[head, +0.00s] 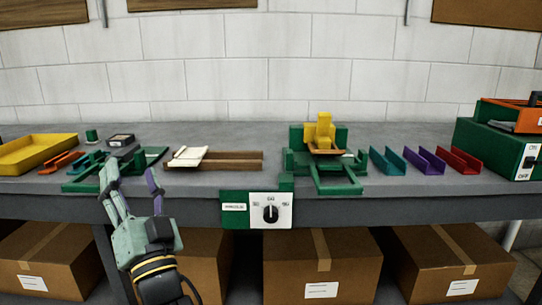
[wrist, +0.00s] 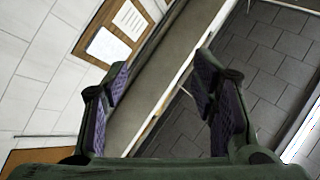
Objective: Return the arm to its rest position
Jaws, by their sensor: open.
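My gripper (head: 132,188) is at the lower left of the head view, in front of the bench's front edge, with its fingers pointing up. The two fingers stand apart with nothing between them. In the wrist view my gripper (wrist: 160,92) also shows open and empty, with purple pads on the inner faces. Through the gap the wrist view shows a tilted view of a grey surface with a pale edge, a tiled floor and a white wall. My gripper overlaps part of a green frame (head: 78,186) on the bench in the head view; I cannot tell whether it touches.
The grey bench (head: 225,190) carries a yellow tray (head: 35,150), wooden strips (head: 232,160), a green fixture with a yellow block (head: 318,130), and teal, purple and red channels (head: 458,161). A dial panel (head: 271,211) hangs at the front edge. Cardboard boxes (head: 322,265) stand below.

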